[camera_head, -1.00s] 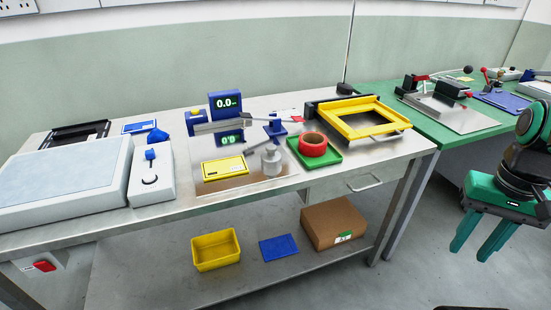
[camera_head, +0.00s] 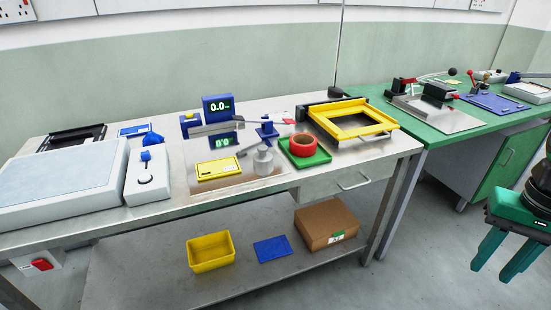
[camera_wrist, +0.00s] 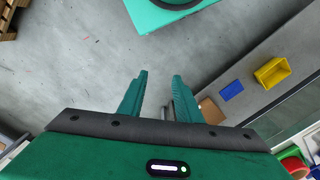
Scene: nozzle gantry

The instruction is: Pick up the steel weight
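The steel weight (camera_head: 263,162) is a small grey cylinder with a knob on top. It stands upright near the front edge of the metal bench, on a shiny plate, between the yellow label plate (camera_head: 219,168) and the green tray with a red ring. My gripper (camera_head: 502,262) is at the far right of the head view, well away from the weight, with its green fingers apart and nothing between them. In the wrist view my gripper (camera_wrist: 158,82) also shows open and empty, pointing over the floor. The weight cannot be made out in the wrist view.
A red ring (camera_head: 303,144) in a green tray (camera_head: 318,160) stands right of the weight. A blue display (camera_head: 219,107) stands behind. A yellow bin (camera_head: 211,252), blue mat (camera_head: 272,250) and cardboard box (camera_head: 326,223) lie on the lower shelf. A green-topped bench (camera_head: 440,140) stands right.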

